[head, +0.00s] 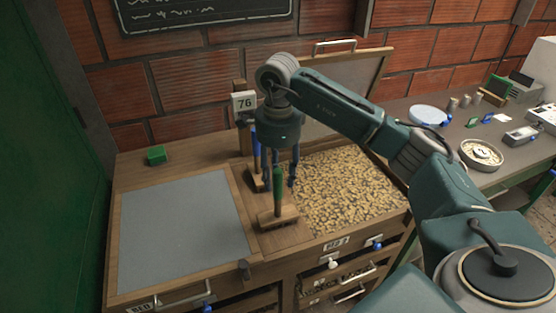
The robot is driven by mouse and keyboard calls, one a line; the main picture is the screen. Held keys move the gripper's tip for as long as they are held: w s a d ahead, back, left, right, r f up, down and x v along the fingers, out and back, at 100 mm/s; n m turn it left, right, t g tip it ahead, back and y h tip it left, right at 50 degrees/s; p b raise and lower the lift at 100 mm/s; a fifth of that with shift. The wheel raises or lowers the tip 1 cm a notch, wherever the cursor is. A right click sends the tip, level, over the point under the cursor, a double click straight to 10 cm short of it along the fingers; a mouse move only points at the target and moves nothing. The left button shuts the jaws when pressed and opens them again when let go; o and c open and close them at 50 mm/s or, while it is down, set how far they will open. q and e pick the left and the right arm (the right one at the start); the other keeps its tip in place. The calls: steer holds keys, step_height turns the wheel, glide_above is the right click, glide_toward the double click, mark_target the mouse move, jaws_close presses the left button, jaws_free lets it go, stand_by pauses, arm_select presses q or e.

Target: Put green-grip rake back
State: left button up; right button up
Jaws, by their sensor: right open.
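The green-grip rake (277,192) stands upright, its wooden head (278,217) on the wooden strip between the grey panel and the bed of tan pieces. A blue-grip rake (256,151) stands just behind it, partly hidden by my gripper. My right gripper (281,184) points down with its fingers apart, at the top of the green grip in the picture. Nothing shows held in it; whether it touches the grip I cannot tell. My left gripper is not in view.
The bed of tan pieces (345,190) lies right, its raised lid (345,88) behind. The flat grey panel (185,235) at left is clear. A green block (156,155) sits at its back edge. A post with a "76" sign (244,102) stands behind the rakes. A side table holds a bowl (482,155).

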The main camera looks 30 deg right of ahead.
step_height(320, 180, up, 8)
steer(key=shift+r, duration=0.15)
stand_by(0.6)
